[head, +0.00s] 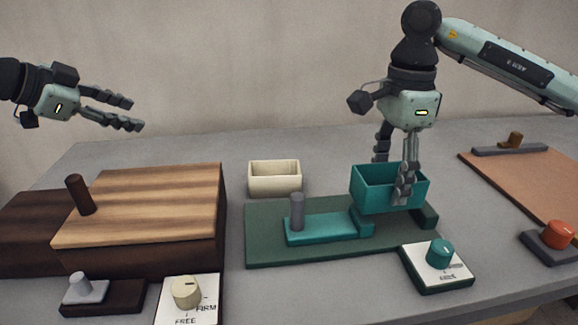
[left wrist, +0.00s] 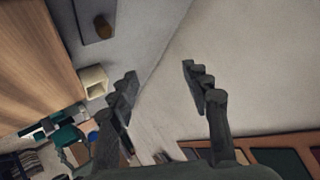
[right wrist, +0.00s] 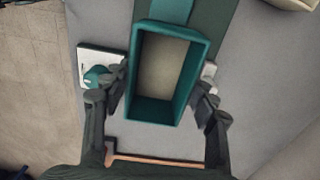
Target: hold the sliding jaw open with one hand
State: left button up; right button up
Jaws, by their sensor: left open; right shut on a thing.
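The teal sliding jaw (head: 330,229) lies on a dark green base (head: 270,250), with an upright grey peg (head: 297,211) at its left end. A dark green end block (head: 425,216) stands at the base's right. My right gripper (head: 393,180) is shut on an open-topped teal box (head: 368,190), one finger on each side. The box is at the gap between jaw and block; I cannot tell whether it rests on the base. The right wrist view shows the box empty (right wrist: 168,75). My left gripper (head: 138,114) is open and empty, high at the left, away from the jaw.
A cream box (head: 275,180) stands behind the base. A white plate with a teal knob (head: 439,254) sits front right. A striped wooden block (head: 150,205) with a brown peg (head: 80,195) fills the left. An orange-brown board (head: 530,180) lies at the right.

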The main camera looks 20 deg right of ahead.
pick_arm(q)
jog(key=s+d+r+m+g, duration=0.25)
jog(key=s+d+m, duration=0.3)
jog(key=d, duration=0.35)
jog(key=m+y, duration=0.6)
jog(key=m, duration=1.6)
send_over(295, 198)
jog(key=s+a, duration=0.2)
notch_tip(295, 198, down, 4)
jog(key=shift+m+g, duration=0.25)
jog(key=shift+g, duration=0.2)
jog(key=x, duration=1)
jog(key=shift+f, duration=0.2)
grip_shut()
